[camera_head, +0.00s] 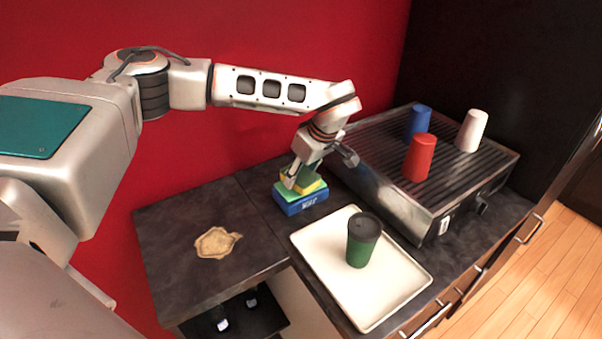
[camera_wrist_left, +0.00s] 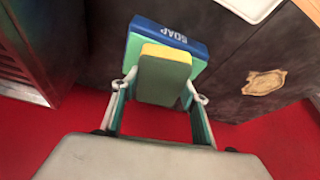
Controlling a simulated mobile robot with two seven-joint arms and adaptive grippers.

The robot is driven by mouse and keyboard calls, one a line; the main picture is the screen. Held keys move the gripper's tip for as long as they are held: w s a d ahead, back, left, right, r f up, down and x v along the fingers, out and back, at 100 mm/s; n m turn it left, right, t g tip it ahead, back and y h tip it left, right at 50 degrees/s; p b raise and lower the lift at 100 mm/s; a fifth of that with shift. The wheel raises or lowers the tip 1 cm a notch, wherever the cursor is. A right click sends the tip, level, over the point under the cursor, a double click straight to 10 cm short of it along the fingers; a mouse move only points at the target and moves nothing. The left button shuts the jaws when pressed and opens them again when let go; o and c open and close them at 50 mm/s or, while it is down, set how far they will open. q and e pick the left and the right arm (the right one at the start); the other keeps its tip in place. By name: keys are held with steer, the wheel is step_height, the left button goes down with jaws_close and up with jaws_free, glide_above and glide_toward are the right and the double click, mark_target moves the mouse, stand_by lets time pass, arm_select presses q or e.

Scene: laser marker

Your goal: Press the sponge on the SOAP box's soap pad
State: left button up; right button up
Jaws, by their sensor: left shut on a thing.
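The blue SOAP box (camera_head: 300,204) with a green soap pad (camera_head: 288,193) on top stands on the dark counter by the red wall. My left gripper (camera_head: 301,179) is shut on a yellow and green sponge (camera_head: 313,186) right over the pad. In the left wrist view the sponge (camera_wrist_left: 163,75) is between the fingers of the gripper (camera_wrist_left: 160,92), in front of the pad (camera_wrist_left: 190,62) and the box (camera_wrist_left: 181,38). I cannot tell whether the sponge touches the pad. My right gripper is not in view.
A cream tray (camera_head: 330,265) with a green cup (camera_head: 362,240) lies in front of the box. A grooved metal machine (camera_head: 385,160) carries red (camera_head: 419,158), blue (camera_head: 418,121) and white (camera_head: 471,131) cups at the right. A tan stain (camera_head: 216,243) marks the otherwise clear left counter.

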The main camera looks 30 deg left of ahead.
mark_target(301, 173)
arm_select(q)
steer(key=shift+f, duration=1)
stand_by(0.8)
steer(key=shift+s+f, duration=0.1)
stand_by(1.9)
steer(key=shift+r, duration=3.6)
